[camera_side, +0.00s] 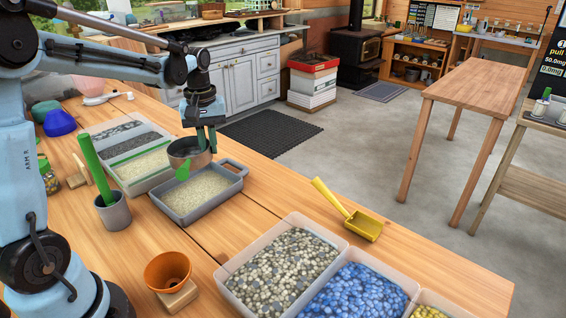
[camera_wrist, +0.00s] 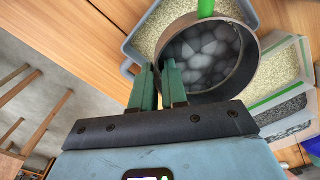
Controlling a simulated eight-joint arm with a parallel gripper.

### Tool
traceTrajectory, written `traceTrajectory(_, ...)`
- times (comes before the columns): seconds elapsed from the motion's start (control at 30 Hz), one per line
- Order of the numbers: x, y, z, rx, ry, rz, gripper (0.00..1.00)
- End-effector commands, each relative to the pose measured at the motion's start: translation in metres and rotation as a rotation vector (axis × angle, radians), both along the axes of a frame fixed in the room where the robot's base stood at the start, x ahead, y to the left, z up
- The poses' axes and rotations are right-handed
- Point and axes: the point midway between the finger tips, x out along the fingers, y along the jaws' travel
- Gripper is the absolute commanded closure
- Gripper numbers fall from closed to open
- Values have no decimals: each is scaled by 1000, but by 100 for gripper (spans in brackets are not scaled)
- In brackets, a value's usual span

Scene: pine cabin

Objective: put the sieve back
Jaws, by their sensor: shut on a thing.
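The sieve (camera_side: 188,148) is a round, dark grey metal pan with a green handle. My gripper (camera_side: 206,142) is shut on its rim and holds it above a grey tray (camera_side: 163,208) of pale grains. In the wrist view my gripper's two green fingers (camera_wrist: 159,82) are at the left side of the sieve (camera_wrist: 254,62). Grey rounded stones (camera_wrist: 205,56) show inside its ring. The handle (camera_wrist: 206,8) points away from the fingers and is cut off by the top edge. The sieve's underside is hidden in the wrist view.
A divided clear bin (camera_side: 157,183) of stones and grains stands left of the tray. A grey cup (camera_side: 113,213) holds a green-handled tool. An orange pot (camera_side: 167,271), a yellow scoop (camera_side: 363,226) and bins of coloured pebbles (camera_side: 224,274) stand nearer. Bare wood lies between tray and scoop.

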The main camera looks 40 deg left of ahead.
Motion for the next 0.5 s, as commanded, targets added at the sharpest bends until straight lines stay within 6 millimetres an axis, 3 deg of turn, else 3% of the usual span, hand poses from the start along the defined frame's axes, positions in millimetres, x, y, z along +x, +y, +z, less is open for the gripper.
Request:
traceTrajectory(0.17,3,-10,0,1,1,-31,100)
traceTrajectory(0.27,8,-33,0,2,2,-107,100)
traceTrajectory(0.5,16,-131,-1,10,10,-426,100)
